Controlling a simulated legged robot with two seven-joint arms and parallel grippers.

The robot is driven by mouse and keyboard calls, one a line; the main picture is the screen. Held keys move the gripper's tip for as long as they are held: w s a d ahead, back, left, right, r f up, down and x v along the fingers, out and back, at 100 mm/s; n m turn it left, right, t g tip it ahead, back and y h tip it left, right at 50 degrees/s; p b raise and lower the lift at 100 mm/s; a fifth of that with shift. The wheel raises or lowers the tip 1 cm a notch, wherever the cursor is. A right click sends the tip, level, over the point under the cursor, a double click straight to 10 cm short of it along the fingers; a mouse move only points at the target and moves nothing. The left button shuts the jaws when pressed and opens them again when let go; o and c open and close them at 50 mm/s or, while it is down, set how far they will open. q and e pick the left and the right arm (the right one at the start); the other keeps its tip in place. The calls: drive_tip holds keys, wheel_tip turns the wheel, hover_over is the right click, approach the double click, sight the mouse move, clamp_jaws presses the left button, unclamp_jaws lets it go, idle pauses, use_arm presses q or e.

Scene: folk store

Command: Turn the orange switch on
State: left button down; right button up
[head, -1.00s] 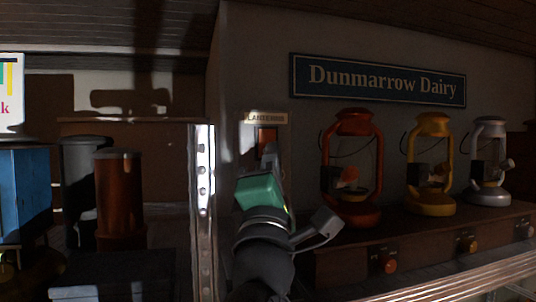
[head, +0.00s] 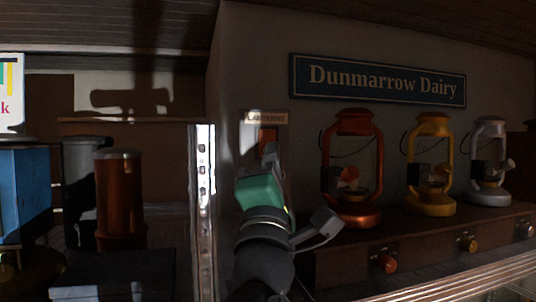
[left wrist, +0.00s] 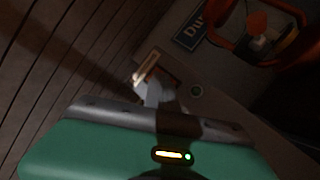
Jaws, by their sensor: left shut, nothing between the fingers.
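The orange switch (head: 267,134) is on the wall below a small plate lettered "LANTERNS" (head: 265,117). In the head view, my left gripper (head: 270,153) is shut and empty, its fingertips in front of the switch and covering its lower part. In the left wrist view the shut fingers (left wrist: 150,92) point at the dim orange switch area (left wrist: 169,76), beside the label. Whether the fingertips touch the switch, and which way it is set, I cannot tell. My right gripper is not in view.
An orange lantern (head: 361,216), a yellow lantern (head: 433,208) and a grey lantern (head: 490,197) stand on a wooden ledge to the right. Orange and yellow knobs are on its front. A metal post (head: 204,225) stands left of my arm. Canisters (head: 119,190) stand further left.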

use_arm(q)
drive_tip(key=shift+w+a, duration=0.1)
drive_tip(key=shift+w, duration=0.2)
drive_tip(key=shift+w+a+b, duration=0.15)
drive_tip(key=shift+w+b, duration=0.15)
drive_tip(key=shift+b, duration=0.05)
idle(0.8)
drive_tip(key=shift+s, duration=0.15)
drive_tip(key=shift+s+d+r, duration=0.1)
drive_tip(key=shift+s+d, duration=0.1)
drive_tip(key=shift+s, duration=0.45)
